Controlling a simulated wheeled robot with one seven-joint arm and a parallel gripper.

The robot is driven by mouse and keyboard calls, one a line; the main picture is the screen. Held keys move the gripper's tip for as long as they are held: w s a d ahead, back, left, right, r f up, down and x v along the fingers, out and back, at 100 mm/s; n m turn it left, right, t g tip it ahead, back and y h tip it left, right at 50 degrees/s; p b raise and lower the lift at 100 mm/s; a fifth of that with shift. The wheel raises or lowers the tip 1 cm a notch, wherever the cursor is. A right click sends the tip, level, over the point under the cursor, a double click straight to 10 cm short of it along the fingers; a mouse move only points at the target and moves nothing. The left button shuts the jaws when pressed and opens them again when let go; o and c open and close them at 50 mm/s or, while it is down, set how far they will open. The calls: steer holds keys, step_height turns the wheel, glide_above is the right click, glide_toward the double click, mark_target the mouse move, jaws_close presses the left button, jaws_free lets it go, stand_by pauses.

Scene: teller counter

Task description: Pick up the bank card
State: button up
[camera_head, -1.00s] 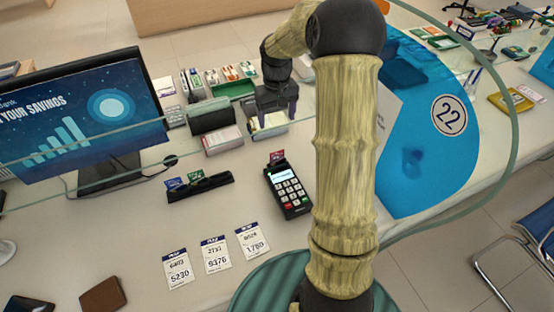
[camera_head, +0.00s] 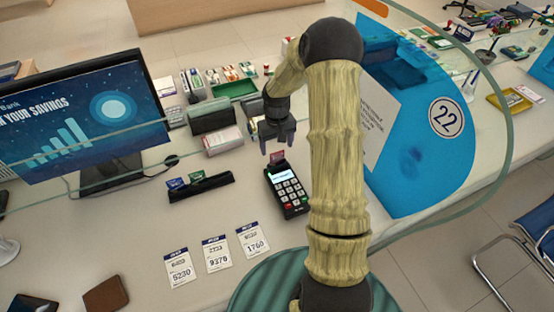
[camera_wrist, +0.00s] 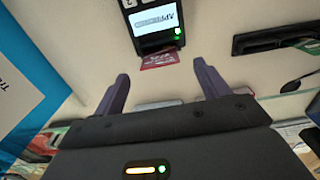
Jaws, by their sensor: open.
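A red bank card (camera_head: 276,156) sticks out of the top end of the black card reader (camera_head: 288,190) on the counter. In the wrist view the card (camera_wrist: 159,60) shows at the reader's slot, below a lit screen reading "APPROVED" and a green light on the reader (camera_wrist: 155,22). My gripper (camera_head: 279,154) is open and empty, just above and behind the card in the head view. In the wrist view its two fingers (camera_wrist: 160,80) point toward the card, one on each side, with the card a little beyond the tips.
A black holder (camera_head: 200,188) with a blue and a green card stands left of the reader. Several printed number slips (camera_head: 217,253) lie in front. A monitor (camera_head: 85,120) stands at left, a blue panel (camera_head: 420,150) at right.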

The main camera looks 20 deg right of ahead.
mark_target(277, 155)
steer(key=shift+s+f+p, duration=0.1)
steer(key=shift+f+p, duration=0.65)
steer(key=shift+f, duration=1.85)
steer(key=c, duration=1.1)
step_height(277, 155, up, 10)
steer(key=shift+r+b, duration=0.1)
steer(key=shift+b, duration=0.65)
